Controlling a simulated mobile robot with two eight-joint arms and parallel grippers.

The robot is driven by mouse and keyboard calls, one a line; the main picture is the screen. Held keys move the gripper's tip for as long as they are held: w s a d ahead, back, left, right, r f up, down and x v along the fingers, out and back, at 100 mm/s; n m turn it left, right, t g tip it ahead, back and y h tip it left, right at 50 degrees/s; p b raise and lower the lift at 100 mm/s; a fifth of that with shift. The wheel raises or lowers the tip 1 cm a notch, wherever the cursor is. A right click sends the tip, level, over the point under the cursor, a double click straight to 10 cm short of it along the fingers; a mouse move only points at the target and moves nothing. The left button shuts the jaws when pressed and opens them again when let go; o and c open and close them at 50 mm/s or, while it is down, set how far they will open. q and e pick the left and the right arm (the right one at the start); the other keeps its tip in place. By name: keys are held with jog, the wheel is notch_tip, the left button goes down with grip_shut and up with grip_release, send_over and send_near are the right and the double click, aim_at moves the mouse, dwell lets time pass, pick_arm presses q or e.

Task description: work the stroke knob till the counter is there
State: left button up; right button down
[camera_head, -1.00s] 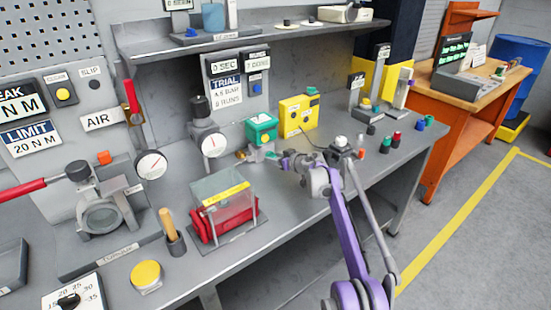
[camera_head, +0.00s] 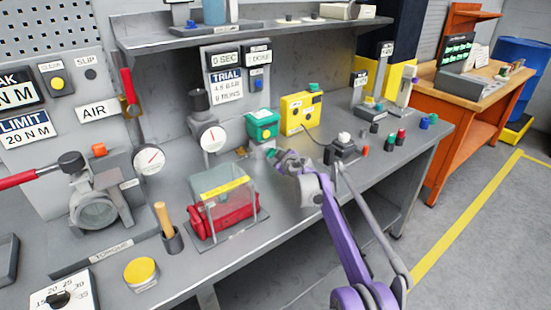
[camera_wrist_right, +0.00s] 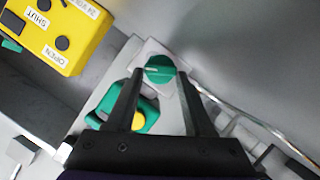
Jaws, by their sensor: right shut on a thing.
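The right gripper (camera_head: 273,154) is low over the bench beside the green box (camera_head: 262,125). In the right wrist view its two fingers (camera_wrist_right: 162,75) are shut on the sides of a round green knob (camera_wrist_right: 159,69) with a pale pointer line, mounted on a light plate. I take this as the stroke knob. In the head view the fingers mostly hide it. Two small displays above the trial card show "0 SEC" (camera_head: 224,60) and a runs-done count (camera_head: 258,58), whose digit is too small to read surely. My left gripper is out of view.
The yellow box (camera_head: 300,113), marked SHUT and OPEN, stands right of the green box. A gauge (camera_head: 212,138) stands to the left. A clear-covered red item (camera_head: 224,205) is nearer. A small device with a white knob (camera_head: 343,142) is close to my right arm.

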dwell(0.4)
jog(key=shift+c, duration=1.4)
grip_release()
jog(key=shift+s, duration=0.1)
jog(key=b+v, duration=0.1)
jog(key=v, duration=0.9)
jog(key=shift+s, duration=0.4)
